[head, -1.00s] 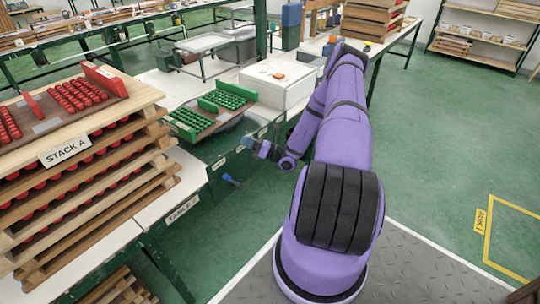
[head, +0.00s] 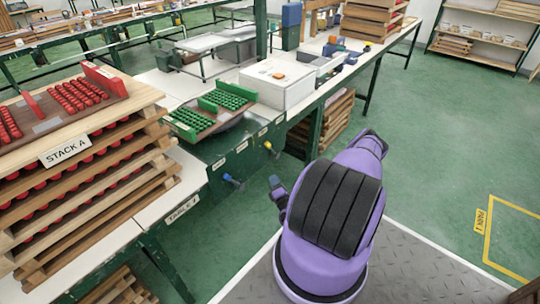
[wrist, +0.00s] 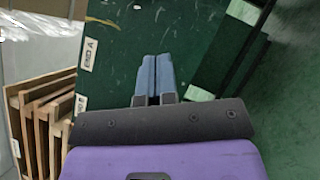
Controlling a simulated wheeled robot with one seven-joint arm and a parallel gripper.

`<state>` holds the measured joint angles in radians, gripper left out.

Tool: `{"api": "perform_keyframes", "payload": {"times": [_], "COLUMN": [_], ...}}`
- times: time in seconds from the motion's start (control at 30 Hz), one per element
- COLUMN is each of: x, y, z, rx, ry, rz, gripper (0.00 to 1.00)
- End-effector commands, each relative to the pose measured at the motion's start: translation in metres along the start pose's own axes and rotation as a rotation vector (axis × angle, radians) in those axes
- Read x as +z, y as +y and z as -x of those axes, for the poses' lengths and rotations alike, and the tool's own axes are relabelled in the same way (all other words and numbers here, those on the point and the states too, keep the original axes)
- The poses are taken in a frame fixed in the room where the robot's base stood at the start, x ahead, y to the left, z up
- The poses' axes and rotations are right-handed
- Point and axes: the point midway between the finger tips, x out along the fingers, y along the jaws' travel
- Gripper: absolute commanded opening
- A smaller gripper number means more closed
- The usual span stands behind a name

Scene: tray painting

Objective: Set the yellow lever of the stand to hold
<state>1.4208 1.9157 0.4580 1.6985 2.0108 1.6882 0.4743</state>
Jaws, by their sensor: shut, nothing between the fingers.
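In the head view, a small yellow lever (head: 268,145) shows at the front green edge of the table, below the white box. A blue lever (head: 229,178) sticks out from the same edge further left. Both are too small for me to read their setting. In the wrist view, my gripper (wrist: 156,62) has its two blue fingers together with nothing between them. They lie over a dark green surface (wrist: 120,50); no lever shows there.
A green rack (head: 225,97) and a white box (head: 277,80) stand on the table. Stack A (head: 75,150), with red pieces on wooden trays, stands at the left. Wooden frames (wrist: 40,120) show at the left in the wrist view. The floor at the right is clear.

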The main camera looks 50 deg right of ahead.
Motion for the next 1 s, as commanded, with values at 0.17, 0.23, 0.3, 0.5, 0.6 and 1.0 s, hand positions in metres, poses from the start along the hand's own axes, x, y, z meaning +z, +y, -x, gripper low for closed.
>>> {"api": "perform_keyframes", "payload": {"times": [0.17, 0.23, 0.3, 0.5, 0.6, 1.0], "x": [0.000, 0.000, 0.000, 0.000, 0.000, 0.000], "y": [-0.001, -0.001, -0.001, -0.001, -0.001, -0.001], "z": [0.001, 0.001, 0.001, -0.007, -0.020, -0.093], "rx": [-0.005, -0.005, -0.005, -0.003, -0.001, -0.001], "ry": [-0.006, -0.006, -0.005, -0.005, -0.004, -0.003], "rz": [-0.002, -0.002, -0.002, -0.001, 0.000, 0.001], "gripper": [0.00, 0.00, 0.00, 0.00, 0.00, 0.00]}}
